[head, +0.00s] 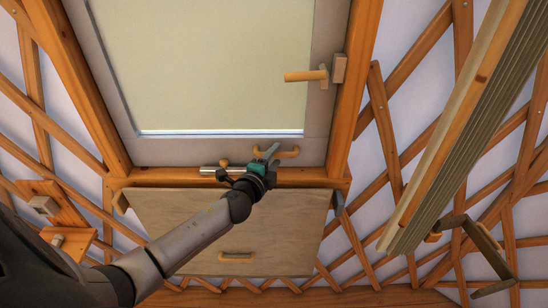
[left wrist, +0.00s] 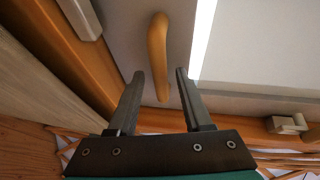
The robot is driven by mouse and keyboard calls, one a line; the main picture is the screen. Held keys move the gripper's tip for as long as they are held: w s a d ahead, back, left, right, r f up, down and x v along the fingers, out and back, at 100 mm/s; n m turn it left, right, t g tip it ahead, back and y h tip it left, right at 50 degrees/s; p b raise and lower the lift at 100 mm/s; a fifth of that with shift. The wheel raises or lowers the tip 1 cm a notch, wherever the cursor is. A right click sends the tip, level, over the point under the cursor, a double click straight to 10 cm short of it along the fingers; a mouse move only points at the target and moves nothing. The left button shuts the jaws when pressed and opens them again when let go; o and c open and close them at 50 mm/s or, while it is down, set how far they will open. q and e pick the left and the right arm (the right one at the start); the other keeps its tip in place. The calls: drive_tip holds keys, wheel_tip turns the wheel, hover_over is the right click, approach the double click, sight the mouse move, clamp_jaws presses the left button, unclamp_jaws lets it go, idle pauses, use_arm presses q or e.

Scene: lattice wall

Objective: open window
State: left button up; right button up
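The window has a grey frame (head: 225,151) around a pale pane (head: 210,65) and looks closed in its wooden surround. A tan pull handle (head: 290,152) is on the bottom rail of the frame. A wooden lever handle (head: 305,76) on its right side lies roughly horizontal and also shows in the left wrist view (left wrist: 285,124). My left gripper (head: 270,152) is at the pull handle. In the left wrist view the gripper (left wrist: 159,72) is open, with the pull handle (left wrist: 158,45) appearing between its fingers; contact cannot be told. My right gripper is not visible.
A metal cylinder (head: 213,170) is on the sill left of my gripper. A wooden panel with a small handle (head: 236,257) is below the sill. A slatted wooden piece (head: 470,120) stands at the right. Crossed lattice surrounds the window.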

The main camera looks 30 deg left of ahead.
use_arm(q)
clamp_jaws()
idle(1.2)
